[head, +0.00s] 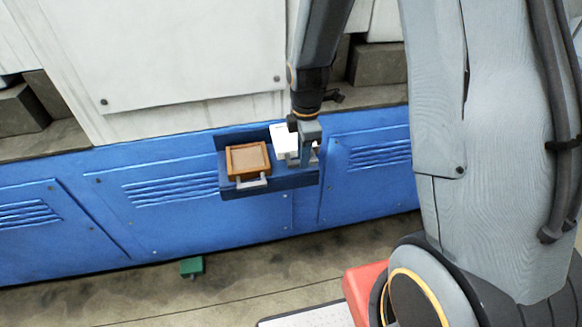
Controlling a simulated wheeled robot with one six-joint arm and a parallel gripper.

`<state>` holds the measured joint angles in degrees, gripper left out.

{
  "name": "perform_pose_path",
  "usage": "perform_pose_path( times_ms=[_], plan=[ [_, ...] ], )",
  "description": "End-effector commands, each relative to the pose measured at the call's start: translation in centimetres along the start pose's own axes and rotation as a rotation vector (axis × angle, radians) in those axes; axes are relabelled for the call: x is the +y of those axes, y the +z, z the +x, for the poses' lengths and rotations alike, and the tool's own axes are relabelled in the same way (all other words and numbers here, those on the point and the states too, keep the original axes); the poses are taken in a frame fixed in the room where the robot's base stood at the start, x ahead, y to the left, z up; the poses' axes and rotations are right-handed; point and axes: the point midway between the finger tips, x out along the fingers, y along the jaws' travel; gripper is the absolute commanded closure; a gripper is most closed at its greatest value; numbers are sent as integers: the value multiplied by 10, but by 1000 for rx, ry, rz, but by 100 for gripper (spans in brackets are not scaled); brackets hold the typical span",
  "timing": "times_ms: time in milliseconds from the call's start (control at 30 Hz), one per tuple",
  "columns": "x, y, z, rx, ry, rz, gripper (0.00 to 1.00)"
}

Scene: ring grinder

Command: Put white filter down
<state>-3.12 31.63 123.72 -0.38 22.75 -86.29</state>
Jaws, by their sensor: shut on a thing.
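The white filter (281,138) is in the head view, over the right half of a blue shelf (236,191) on the front of the blue machine. My gripper (302,158) points down at the filter's right side and is shut on it. The gripper hides much of the filter and its handle. I cannot tell whether the filter rests on the shelf or hangs just above it.
A brown framed filter (248,159) with a grey handle lies on the shelf's left half, close to the white filter. A small green block (192,266) is on the floor below. Louvred blue panels (175,187) flank the shelf.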

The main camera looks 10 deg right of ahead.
Motion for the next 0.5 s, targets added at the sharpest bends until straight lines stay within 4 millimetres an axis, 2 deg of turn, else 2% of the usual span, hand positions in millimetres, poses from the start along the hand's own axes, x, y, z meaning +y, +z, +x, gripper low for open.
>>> perform_pose_path(
  times_ms=[100,267,500],
  plan=[
    [-1,-1,12,0,0,-2,100],
    [0,-2,21,0,1,-4,100],
    [-2,-2,50,0,-2,-4,100]
  ],
)
